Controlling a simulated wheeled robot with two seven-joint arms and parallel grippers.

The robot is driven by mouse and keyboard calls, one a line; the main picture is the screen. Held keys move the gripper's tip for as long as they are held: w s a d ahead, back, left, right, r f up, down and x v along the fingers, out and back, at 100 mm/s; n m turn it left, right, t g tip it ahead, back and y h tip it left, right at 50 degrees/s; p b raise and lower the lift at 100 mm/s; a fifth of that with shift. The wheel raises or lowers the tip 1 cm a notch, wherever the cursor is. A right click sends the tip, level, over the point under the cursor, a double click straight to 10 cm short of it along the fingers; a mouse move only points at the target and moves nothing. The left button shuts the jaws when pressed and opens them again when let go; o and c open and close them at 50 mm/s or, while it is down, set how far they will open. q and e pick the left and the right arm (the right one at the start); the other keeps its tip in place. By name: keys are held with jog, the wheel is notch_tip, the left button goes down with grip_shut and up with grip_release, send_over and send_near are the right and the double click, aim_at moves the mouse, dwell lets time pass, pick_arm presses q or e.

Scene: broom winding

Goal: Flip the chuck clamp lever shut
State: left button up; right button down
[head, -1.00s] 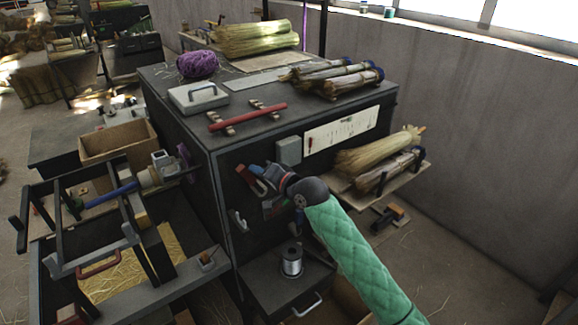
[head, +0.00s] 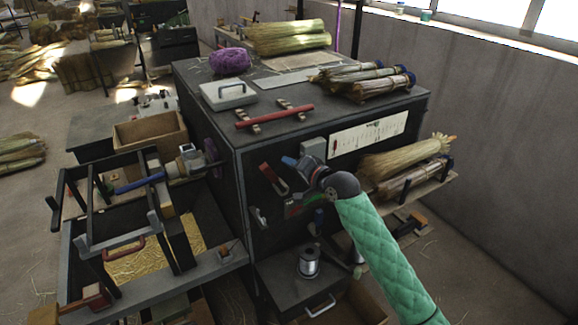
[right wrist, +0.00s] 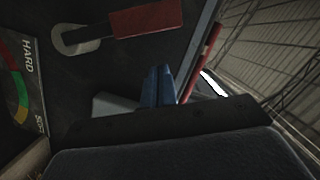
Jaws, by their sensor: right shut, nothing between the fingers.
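A lever with a red handle (head: 266,172) and a pale pivot end is mounted on the dark front face of the cabinet (head: 250,150). It also shows in the right wrist view, where the red handle (right wrist: 146,19) lies at the top beside its pale pivot. My right gripper (head: 289,161) is shut and empty. Its blue fingers are just right of the lever in the head view and look apart from it. In the right wrist view the closed fingertips (right wrist: 160,72) sit below the red handle. A grey chuck-like unit (head: 187,163) holds a blue rod (head: 140,183) at left. My left gripper is out of view.
A coloured gauge plate (right wrist: 20,82) marked HARD is beside the lever. A wire spool (head: 309,261) stands on a low shelf. Straw bundles (head: 405,160) rest on a side shelf at right.

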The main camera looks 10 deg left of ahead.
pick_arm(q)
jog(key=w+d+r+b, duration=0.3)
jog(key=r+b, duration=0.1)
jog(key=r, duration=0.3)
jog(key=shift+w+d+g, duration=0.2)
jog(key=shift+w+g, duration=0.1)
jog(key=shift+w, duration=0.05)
pick_arm(e)
jog(key=v, duration=1)
jog(key=shift+d+r, duration=0.15)
jog(key=shift+r, duration=0.05)
jog(key=shift+w+f, duration=0.15)
